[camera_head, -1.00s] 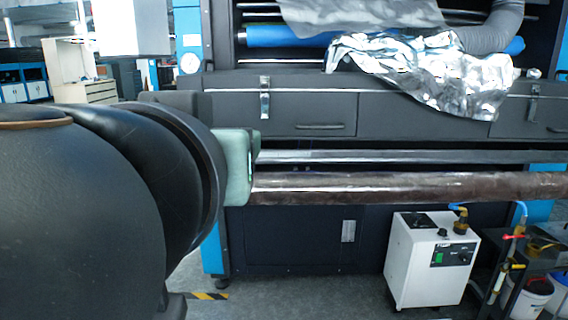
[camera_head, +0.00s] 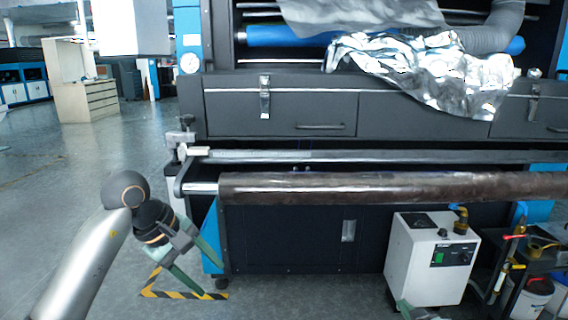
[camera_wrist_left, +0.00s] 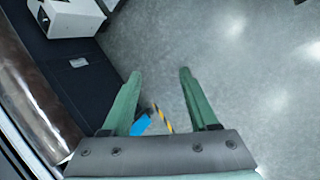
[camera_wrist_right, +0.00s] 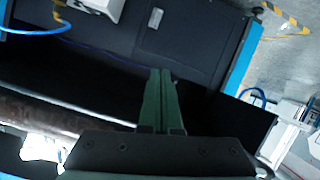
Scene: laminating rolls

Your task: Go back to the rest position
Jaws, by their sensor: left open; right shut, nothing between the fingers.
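My left gripper (camera_head: 213,280) is at the lower left of the head view, in front of the machine's left end and below the roller. Its green fingers are spread and empty, pointing down to the right; they also show apart over bare floor in the left wrist view (camera_wrist_left: 161,73). My right gripper (camera_wrist_right: 161,72) has its green fingers together with nothing between them, in front of the dark machine front. In the head view a small greenish piece at the bottom edge may be its tip. The brown roll (camera_head: 390,188) lies level on the lower bar, apart from the left gripper.
The dark laminating machine (camera_head: 280,113) fills the middle and right, with crumpled silver film (camera_head: 430,75) on top. A white pump unit (camera_head: 432,262) and a cart (camera_head: 525,285) with tubs stand at lower right. Yellow-black floor tape (camera_head: 175,294) lies near the left gripper. Open floor is at left.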

